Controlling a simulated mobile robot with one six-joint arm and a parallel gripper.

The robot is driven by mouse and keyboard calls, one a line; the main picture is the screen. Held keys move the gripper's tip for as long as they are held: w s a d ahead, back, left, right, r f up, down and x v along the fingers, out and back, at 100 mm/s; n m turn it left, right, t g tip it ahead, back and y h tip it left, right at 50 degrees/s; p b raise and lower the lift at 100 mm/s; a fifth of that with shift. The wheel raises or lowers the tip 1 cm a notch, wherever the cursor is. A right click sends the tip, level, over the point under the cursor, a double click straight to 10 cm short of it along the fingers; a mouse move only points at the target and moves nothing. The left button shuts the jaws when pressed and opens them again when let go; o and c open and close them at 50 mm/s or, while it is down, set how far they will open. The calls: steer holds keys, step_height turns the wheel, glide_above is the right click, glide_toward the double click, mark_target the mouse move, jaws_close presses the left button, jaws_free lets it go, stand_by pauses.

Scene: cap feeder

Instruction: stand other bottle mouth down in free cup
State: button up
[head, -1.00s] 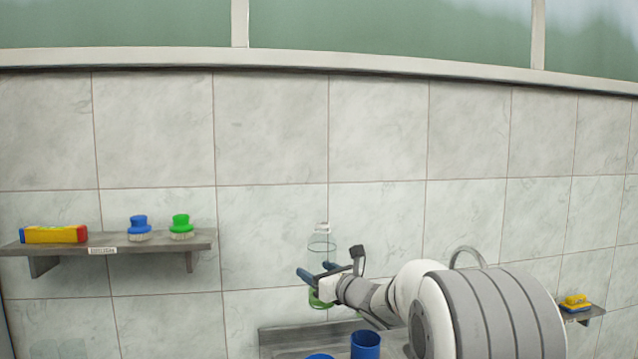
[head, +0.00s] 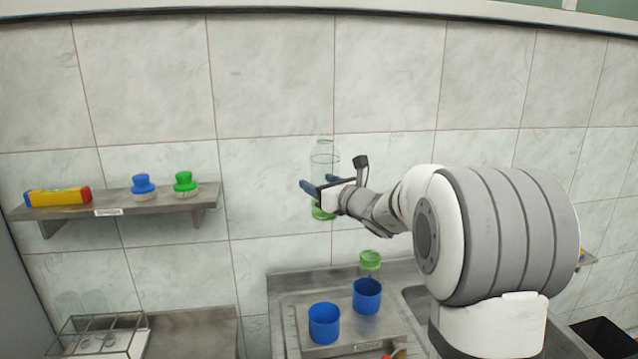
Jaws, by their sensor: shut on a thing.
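My gripper (head: 312,187) is shut on a clear bottle (head: 324,165) and holds it up in front of the tiled wall. The bottle is about upright, with its narrow clear end up and its green end down. Another bottle with a green end up (head: 370,261) shows directly above the right blue cup (head: 367,297) and appears to stand in it, its lower part hidden. The left blue cup (head: 324,325) has no bottle showing in it. Both cups stand on a grey tray (head: 350,347) below my gripper.
A wall shelf (head: 150,204) at left holds a yellow-red box (head: 58,196), a blue brush (head: 143,184) and a green brush (head: 185,182). A wire rack (head: 95,340) with clear vessels is at lower left. A black bin (head: 600,340) is at lower right.

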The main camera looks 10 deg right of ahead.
steer(key=s+f+n+b, duration=0.9)
steer(key=s+f+b, duration=0.8)
steer(key=b, duration=1.3)
steer(key=w+f+n+b, duration=0.3)
steer(key=w+n+b, duration=1.3)
steer(key=n+b, duration=0.95)
step_height(320, 180, down, 13)
steer(key=n+b, duration=0.1)
steer(key=b, duration=0.1)
steer(key=shift+f, duration=0.15)
